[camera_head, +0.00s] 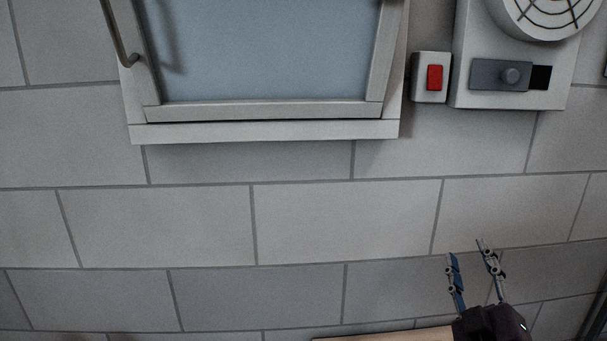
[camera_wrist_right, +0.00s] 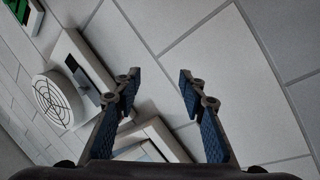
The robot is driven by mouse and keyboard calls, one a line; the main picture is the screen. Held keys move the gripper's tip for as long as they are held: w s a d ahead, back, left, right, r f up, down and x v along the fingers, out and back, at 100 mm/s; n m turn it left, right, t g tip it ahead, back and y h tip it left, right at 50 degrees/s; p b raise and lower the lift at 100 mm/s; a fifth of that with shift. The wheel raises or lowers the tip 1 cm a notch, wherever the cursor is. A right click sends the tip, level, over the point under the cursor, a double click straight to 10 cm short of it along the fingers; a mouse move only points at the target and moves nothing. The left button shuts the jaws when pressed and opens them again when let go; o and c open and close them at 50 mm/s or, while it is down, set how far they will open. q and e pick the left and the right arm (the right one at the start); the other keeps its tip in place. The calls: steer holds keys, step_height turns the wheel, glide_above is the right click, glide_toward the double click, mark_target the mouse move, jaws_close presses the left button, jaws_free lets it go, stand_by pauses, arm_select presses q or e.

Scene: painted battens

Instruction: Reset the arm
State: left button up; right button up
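My right gripper (camera_head: 468,248) is at the lower right of the head view, in front of the tiled wall. Its two fingers stand apart and nothing is between them. In the right wrist view the right gripper (camera_wrist_right: 158,82) is also open and empty, with blue pads on the inner sides of the fingers. My left gripper does not show in either view.
A framed window (camera_head: 265,110) with a handle (camera_head: 120,40) is on the wall. Right of it are a red switch (camera_head: 434,78) and a panel with a slider (camera_head: 500,75) and a round fan (camera_head: 548,12). A wooden surface (camera_head: 385,335) shows at the bottom edge. The wall between is bare.

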steer(key=s+a+f+m+g, duration=0.15)
steer(key=s+f+g, duration=0.35)
steer(key=f, duration=0.7)
steer(key=s+f+m+g, duration=0.35)
steer(key=s+f, duration=0.25)
steer(key=f, duration=0.7)
steer(key=s+a+f+g+y, duration=0.2)
steer(key=s+a+f+g, duration=0.2)
steer(key=s+f, duration=0.4)
steer(key=s+a+f+g+y, duration=0.2)
steer(key=s+a+f+g, duration=0.3)
steer(key=s, duration=0.6)
step_height(320, 180, down, 29)
steer(key=s+b, duration=0.2)
steer(key=b, duration=0.1)
steer(key=s+d+f+g+b, duration=0.1)
steer(key=s+d+f, duration=0.1)
steer(key=s+f, duration=0.6)
steer(key=s+d+f+g+b, duration=0.1)
steer(key=s+f, duration=0.7)
steer(key=f, duration=0.1)
steer(key=shift+s+d+f, duration=0.25)
steer(key=shift+d+f, duration=0.1)
steer(key=shift+f, duration=0.05)
